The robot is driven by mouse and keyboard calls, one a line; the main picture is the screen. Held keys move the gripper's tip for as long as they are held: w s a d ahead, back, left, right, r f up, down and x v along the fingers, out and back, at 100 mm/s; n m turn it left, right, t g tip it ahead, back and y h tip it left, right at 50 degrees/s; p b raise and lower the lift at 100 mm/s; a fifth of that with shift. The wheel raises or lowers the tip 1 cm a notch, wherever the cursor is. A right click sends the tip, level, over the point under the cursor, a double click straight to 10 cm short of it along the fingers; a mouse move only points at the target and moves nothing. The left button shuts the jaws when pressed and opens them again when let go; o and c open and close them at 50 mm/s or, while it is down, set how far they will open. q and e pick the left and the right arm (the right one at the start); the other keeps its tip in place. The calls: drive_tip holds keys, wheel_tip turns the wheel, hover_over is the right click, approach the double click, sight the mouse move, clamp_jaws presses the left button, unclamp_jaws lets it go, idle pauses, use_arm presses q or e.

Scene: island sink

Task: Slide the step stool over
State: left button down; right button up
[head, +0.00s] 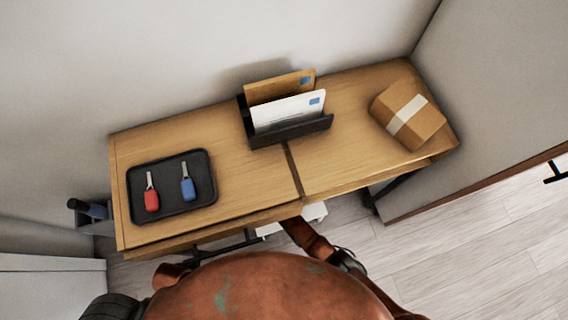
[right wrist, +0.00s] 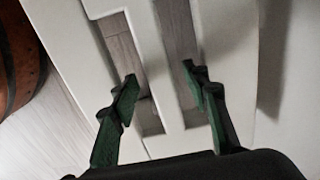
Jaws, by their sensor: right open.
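The white step stool (head: 312,212) shows only in small part in the head view, low under the desk's front edge. In the right wrist view the white slotted stool (right wrist: 152,60) fills most of the picture. My right gripper (right wrist: 160,76) is open. Its green and black fingers appear on either side of a white bar between two slots. I cannot tell whether they touch it or how deep they reach. In the head view my right arm reaches down by the desk and its gripper is hidden. My left gripper is not in view.
The wooden desk (head: 240,160) stands above the stool. It carries a black tray (head: 172,208) with red and blue keys, a letter holder (head: 290,132) and a cardboard parcel (head: 408,115). Walls close in behind and at right. Floor (head: 440,245) is clear at lower right.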

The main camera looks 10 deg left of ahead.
wheel_tip(320, 180, up, 10)
idle(0.3)
drive_tip(key=shift+f, duration=0.1)
idle(0.4)
